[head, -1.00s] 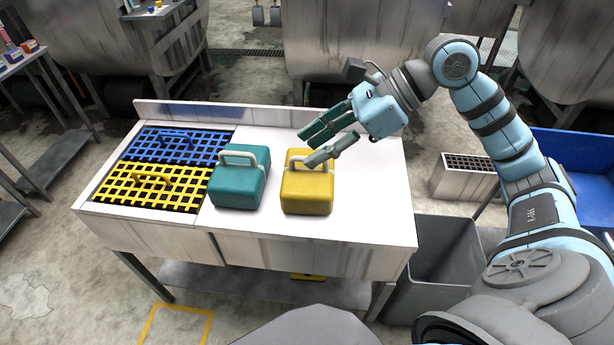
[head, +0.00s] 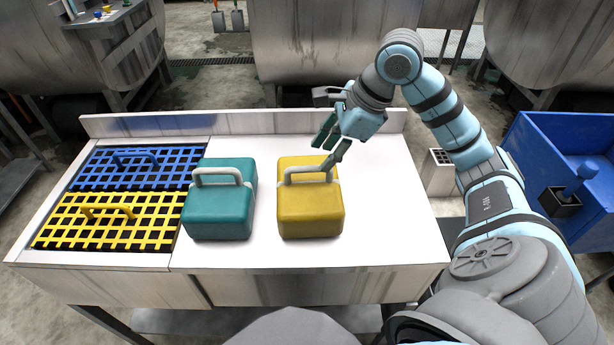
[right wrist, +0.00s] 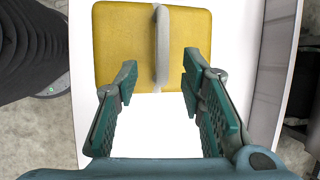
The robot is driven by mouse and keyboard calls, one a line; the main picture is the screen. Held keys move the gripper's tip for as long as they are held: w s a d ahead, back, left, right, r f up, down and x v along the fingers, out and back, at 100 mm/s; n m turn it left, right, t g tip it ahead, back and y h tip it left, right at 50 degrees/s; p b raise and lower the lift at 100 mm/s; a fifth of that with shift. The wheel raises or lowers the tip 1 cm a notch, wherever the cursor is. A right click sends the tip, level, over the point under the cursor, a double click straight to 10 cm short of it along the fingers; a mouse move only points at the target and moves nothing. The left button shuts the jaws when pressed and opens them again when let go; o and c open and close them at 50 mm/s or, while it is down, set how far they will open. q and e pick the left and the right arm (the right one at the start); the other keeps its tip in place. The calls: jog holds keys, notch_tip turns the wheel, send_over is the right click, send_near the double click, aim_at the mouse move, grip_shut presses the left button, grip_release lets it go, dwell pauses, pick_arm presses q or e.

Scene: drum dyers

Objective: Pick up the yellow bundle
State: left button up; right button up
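The yellow bundle (head: 310,212) stands upright on the white worktop, with a pale grey handle (head: 308,172) arched on top. In the right wrist view the yellow bundle (right wrist: 120,45) lies ahead of the spread fingers (right wrist: 159,78). Its handle is lined up with the gap between them, and nothing is clamped. Whether a fingertip touches the bundle, I cannot tell. My left gripper is not in view.
A teal bundle (head: 219,210) with a similar handle stands close on the left. Blue (head: 125,166) and yellow (head: 106,222) grates lie farther left on the worktop (head: 385,235), which has a low back rim. The right of the worktop is clear. A blue bin (head: 560,145) stands beyond.

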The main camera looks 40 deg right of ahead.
aim_at(308, 167)
jog(key=x, duration=0.7)
jog(key=shift+w+a+f, duration=0.15)
jog(key=shift+w+a, duration=0.35)
jog(key=shift+w, duration=0.05)
grip_shut()
